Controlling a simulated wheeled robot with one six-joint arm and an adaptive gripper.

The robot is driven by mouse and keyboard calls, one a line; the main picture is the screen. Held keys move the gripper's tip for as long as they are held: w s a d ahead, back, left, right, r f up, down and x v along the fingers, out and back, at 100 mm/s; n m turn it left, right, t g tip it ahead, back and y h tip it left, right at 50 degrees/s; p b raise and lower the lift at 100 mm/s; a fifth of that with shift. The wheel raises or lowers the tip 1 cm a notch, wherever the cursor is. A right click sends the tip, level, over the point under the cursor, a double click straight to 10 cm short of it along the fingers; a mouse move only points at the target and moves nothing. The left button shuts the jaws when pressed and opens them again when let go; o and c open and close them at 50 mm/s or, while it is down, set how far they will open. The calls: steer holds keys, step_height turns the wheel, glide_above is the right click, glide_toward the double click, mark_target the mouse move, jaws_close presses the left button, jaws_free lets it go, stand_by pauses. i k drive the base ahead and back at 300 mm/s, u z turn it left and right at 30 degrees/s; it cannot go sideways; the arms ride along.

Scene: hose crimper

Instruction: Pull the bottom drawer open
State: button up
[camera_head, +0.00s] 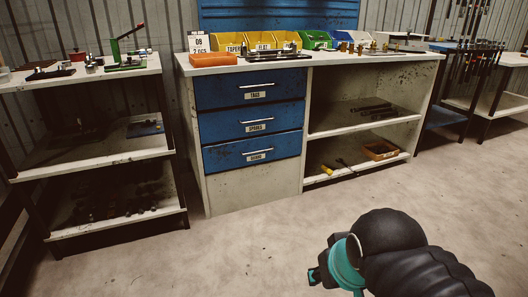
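The workbench (240,195) holds a stack of three blue drawers on its left side, all shut. The bottom drawer (230,158) has a silver bar handle (257,151) and a white label below it. The middle drawer (222,128) and the top drawer (218,95) look alike, each with a handle and a label. My arm shows in black and teal at the lower right, in front of the bench and apart from the drawers. My gripper's fingers are not clearly visible; only the dark wrist end shows.
Open shelves (352,136) right of the drawers hold tools and an orange tray (380,150). Bins, including a green one (316,40), line the bench top. A cluttered shelf unit (95,155) stands left. The concrete floor (240,245) before the drawers is clear.

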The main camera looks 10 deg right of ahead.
mark_target(226, 156)
steer(key=u, duration=0.45)
steer(key=i, duration=1.05)
